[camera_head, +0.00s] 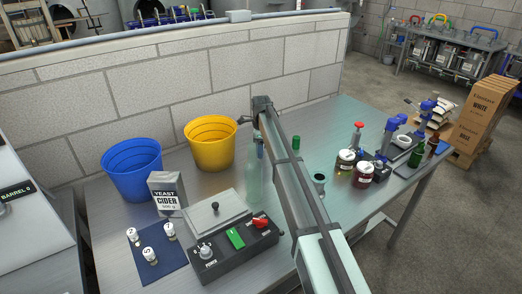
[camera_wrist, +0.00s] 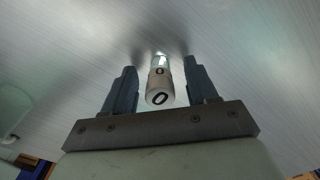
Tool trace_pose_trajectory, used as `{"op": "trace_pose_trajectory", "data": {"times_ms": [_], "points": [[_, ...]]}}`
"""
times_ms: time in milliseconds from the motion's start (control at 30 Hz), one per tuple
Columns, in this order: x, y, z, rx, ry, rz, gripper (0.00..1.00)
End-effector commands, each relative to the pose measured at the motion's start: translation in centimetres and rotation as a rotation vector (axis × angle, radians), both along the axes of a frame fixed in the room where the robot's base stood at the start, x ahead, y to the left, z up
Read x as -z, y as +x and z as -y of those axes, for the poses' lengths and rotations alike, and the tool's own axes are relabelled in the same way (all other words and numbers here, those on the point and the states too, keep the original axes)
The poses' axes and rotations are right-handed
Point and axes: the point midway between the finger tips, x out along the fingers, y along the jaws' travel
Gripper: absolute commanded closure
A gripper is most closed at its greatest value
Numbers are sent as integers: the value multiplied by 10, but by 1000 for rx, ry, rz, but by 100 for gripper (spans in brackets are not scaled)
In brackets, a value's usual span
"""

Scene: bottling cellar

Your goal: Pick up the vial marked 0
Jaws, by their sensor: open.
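In the wrist view, the vial marked 0 (camera_wrist: 160,84) is on the grey metal tabletop, with a pale end bearing a dark 0 and a second 0 on its side. My gripper (camera_wrist: 160,82) is open, with one dark finger on each side of the vial. Gaps show between the vial and both fingers. In the head view, my arm runs up across the table, and I cannot make out the gripper's fingers or this vial there. Other white-topped vials stand on a dark blue mat (camera_head: 177,262): one marked 2 (camera_head: 132,235), one marked 5 (camera_head: 150,256), and a third (camera_head: 169,231) with an unclear mark.
A clear bottle (camera_head: 254,185) stands just left of my arm. A control box (camera_head: 232,250), a yeast packet (camera_head: 166,193), a blue bucket (camera_head: 132,170) and a yellow bucket (camera_head: 210,143) are further left. Dark jars (camera_head: 363,174) stand on the right.

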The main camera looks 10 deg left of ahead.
Motion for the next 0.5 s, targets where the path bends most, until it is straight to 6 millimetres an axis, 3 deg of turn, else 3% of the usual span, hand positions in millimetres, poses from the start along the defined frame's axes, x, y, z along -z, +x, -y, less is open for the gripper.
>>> {"op": "trace_pose_trajectory", "data": {"times_ms": [67,500], "points": [[0,0,0,0,0,0,43],[0,0,0,0,0,0,85]]}}
